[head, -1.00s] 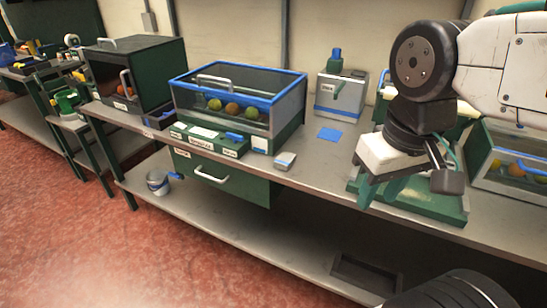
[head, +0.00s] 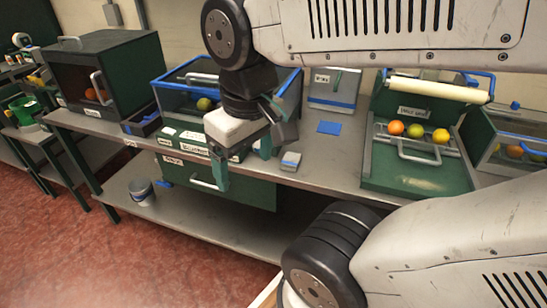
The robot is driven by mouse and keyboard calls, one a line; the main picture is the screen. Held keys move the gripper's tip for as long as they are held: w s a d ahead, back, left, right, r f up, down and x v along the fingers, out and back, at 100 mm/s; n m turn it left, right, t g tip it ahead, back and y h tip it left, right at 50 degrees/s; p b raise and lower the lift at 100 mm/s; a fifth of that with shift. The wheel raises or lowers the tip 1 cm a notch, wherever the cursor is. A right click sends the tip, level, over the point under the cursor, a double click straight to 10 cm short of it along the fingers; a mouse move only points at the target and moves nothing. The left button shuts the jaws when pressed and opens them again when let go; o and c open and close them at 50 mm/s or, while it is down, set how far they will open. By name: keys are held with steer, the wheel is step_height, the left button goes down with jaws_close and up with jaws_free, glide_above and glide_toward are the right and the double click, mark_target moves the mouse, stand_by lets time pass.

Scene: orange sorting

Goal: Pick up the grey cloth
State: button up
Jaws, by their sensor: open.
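A small grey folded piece (head: 291,161), which looks like the grey cloth, lies near the front edge of the bench in the head view. It has a pale top and a bluish lower part; its material is too small to tell. My gripper (head: 243,163) is open and points down, with nothing between its fingers. It shows just left of the grey piece, apart from it in the picture, in front of the blue-rimmed clear bin and the drawer unit. How high it is over the bench is hard to tell.
A flat blue square (head: 330,127) lies behind the grey piece. A blue-rimmed bin (head: 291,88) stands behind my gripper. A green tray (head: 389,170) with several fruits stands at right. Bare bench (head: 325,172) lies right of the grey piece.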

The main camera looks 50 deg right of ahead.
steer(key=shift+o, duration=0.9)
steer(key=w+d+f+n, duration=0.1)
steer(key=w+d+f, duration=0.1)
steer(key=w+d, duration=0.4)
steer(key=shift+w, duration=0.9)
steer(key=n, duration=0.3)
glide_toward(291, 158)
steer(key=shift+w+d+f+y, duration=0.1)
steer(key=shift+f+y, duration=0.15)
steer(key=shift+y, duration=0.05)
steer(key=f, duration=0.7)
steer(key=shift+w+f, duration=0.1)
steer(key=shift+w, duration=0.1)
steer(key=shift+w+f, duration=0.1)
steer(key=shift+f, duration=0.3)
steer(key=c, duration=1.1)
